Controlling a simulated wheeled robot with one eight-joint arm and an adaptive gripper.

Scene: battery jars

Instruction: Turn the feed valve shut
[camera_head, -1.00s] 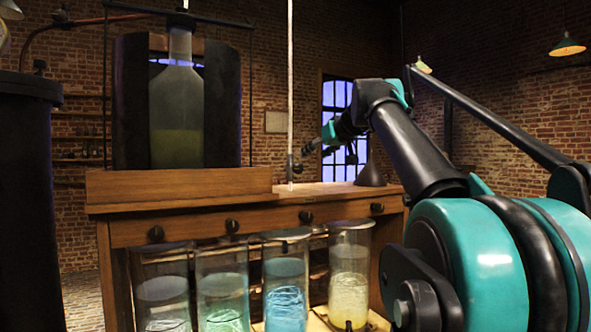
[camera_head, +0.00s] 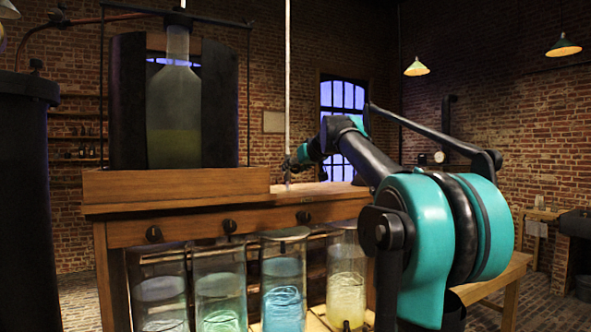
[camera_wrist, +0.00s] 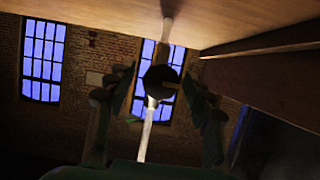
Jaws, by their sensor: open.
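A pale vertical pipe (camera_head: 288,90) comes down to the back of the wooden bench. In the wrist view a dark round piece (camera_wrist: 160,80), which looks like the feed valve's knob, sits on this pale pipe (camera_wrist: 150,135). My gripper (camera_wrist: 159,92) is open, with one dark finger on each side of the round piece. I cannot tell whether the fingers touch it. In the head view my gripper (camera_head: 290,164) is small and dark beside the pipe, and the valve cannot be made out clearly there.
The wooden bench (camera_head: 215,225) has several black knobs along its front. Several glass jars with coloured liquid, one of them yellow (camera_head: 346,285), stand below. A large bottle (camera_head: 174,105) stands on the bench at left. A dark column (camera_head: 28,200) is at far left.

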